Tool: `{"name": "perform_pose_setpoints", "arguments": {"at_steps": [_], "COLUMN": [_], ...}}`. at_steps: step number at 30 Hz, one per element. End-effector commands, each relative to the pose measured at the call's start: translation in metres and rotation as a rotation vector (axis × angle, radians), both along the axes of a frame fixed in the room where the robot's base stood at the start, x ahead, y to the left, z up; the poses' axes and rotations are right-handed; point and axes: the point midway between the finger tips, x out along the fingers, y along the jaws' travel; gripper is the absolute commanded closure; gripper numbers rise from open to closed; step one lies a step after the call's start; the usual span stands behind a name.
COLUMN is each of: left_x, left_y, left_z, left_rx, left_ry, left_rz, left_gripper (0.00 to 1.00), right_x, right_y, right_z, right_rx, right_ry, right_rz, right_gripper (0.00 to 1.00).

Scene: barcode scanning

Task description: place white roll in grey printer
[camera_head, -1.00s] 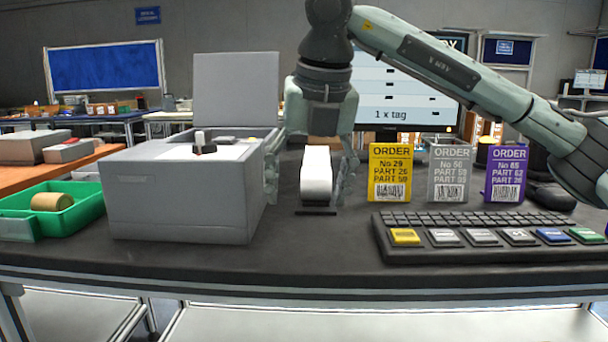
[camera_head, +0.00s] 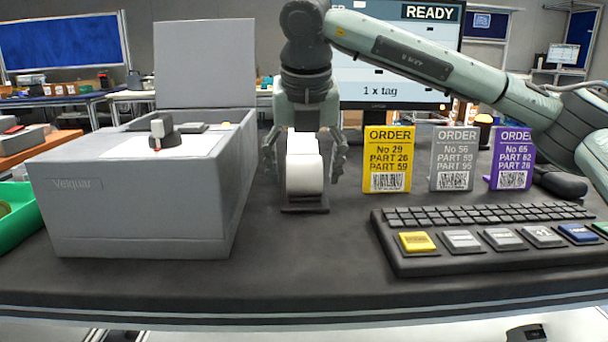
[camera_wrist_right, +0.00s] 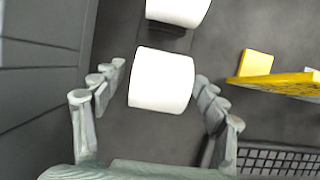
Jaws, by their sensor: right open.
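A white roll (camera_head: 304,172) stands on a small dark stand on the black table, right of the grey printer (camera_head: 140,205). My right gripper (camera_head: 303,160) is open, pointing down, with one finger on each side of the roll. In the right wrist view one white roll (camera_wrist_right: 160,80) lies between the open fingers, with small gaps. A second white roll (camera_wrist_right: 178,10) shows beyond it at the top edge. The printer's lid (camera_head: 205,62) is raised, and a white sheet with a dark knob lies on top. My left gripper is not in view.
A keyboard (camera_head: 490,235) with coloured keys lies at the right. Yellow (camera_head: 388,150), grey (camera_head: 453,150) and purple (camera_head: 511,150) order cards stand behind it. A monitor (camera_head: 400,70) stands behind the arm. A green bin (camera_head: 25,225) is at the left edge. The table's front middle is clear.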

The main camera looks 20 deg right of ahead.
Motion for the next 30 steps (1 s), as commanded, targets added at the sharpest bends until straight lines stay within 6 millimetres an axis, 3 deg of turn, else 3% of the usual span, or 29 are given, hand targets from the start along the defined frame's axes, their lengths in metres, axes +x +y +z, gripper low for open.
{"name": "perform_pose_setpoints", "arguments": {"at_steps": [9, 22, 30], "left_x": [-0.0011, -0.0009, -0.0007], "left_y": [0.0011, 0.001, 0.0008], "left_z": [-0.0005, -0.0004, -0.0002], "left_rx": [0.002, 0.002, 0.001], "left_ry": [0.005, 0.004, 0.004], "left_rz": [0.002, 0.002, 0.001], "left_gripper": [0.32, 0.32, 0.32], "right_x": [0.002, 0.0019, 0.0022], "right_y": [-0.0005, -0.0003, -0.0002], "right_z": [-0.0052, -0.0049, -0.0026], "right_rx": [0.001, 0.001, 0.001], "right_ry": [0.0, 0.0, -0.001], "right_rz": [0.001, 0.0, 0.001], "right_gripper": [0.29, 0.82, 0.85]}}
